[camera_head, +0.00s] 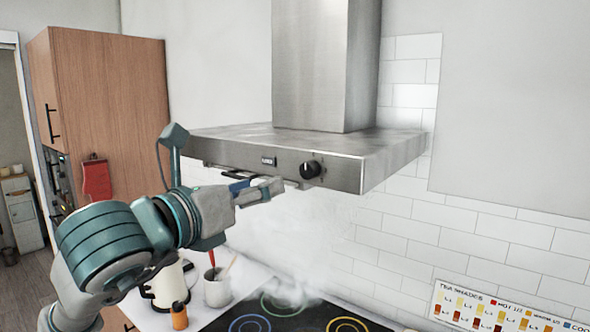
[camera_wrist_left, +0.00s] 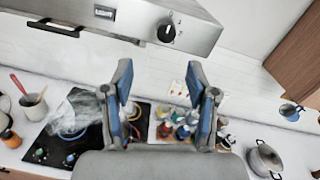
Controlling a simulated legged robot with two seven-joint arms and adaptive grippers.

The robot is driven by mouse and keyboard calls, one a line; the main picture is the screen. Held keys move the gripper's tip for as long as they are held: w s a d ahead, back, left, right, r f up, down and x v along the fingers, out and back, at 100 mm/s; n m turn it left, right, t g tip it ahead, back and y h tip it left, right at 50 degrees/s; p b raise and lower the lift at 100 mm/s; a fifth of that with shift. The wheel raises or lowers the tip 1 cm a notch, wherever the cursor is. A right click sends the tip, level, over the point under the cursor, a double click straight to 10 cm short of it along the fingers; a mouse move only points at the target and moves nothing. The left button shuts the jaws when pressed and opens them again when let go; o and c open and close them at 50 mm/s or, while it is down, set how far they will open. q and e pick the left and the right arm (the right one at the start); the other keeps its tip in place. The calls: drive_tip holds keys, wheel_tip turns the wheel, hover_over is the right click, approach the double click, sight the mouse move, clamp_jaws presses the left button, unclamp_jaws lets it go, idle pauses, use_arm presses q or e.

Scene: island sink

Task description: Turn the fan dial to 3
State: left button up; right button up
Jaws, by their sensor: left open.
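The fan dial (camera_head: 310,170) is a round black knob on the front face of the steel range hood (camera_head: 375,160), right of a small dark label panel. In the left wrist view the dial (camera_wrist_left: 166,32) is near the top, above and beyond the fingertips. A pale mark shows on it, but the setting is too small to read. My left gripper (camera_head: 268,187) is open and empty, just left of and slightly below the dial in the head view, apart from it. Its two blue-padded fingers (camera_wrist_left: 160,82) are spread in the wrist view. My right gripper is not in view.
Below the hood is a black cooktop (camera_head: 300,316) with coloured rings and rising steam. A utensil cup (camera_head: 217,288) and a white kettle (camera_head: 168,285) stand left of it. A pot (camera_wrist_left: 265,160) stands at the wrist view's right. Space in front of the dial is clear.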

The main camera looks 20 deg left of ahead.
sight(306, 171)
use_arm(q)
drive_tip(key=x, duration=0.3)
drive_tip(key=d+p+x, duration=0.1)
drive_tip(key=x, duration=0.3)
drive_tip(key=p+x, duration=0.1)
drive_tip(key=x, duration=0.2)
drive_tip(key=shift+w+d+r, duration=0.1)
drive_tip(key=shift+d+r, duration=0.1)
drive_tip(key=shift+d, duration=0.2)
drive_tip(key=shift+w+a, duration=0.15)
drive_tip(key=shift+w, duration=0.15)
drive_tip(key=shift+w+a+f, duration=0.15)
drive_tip(key=shift+a, duration=0.3)
drive_tip(key=shift+d, duration=0.5)
drive_tip(key=c, duration=0.8)
clamp_jaws()
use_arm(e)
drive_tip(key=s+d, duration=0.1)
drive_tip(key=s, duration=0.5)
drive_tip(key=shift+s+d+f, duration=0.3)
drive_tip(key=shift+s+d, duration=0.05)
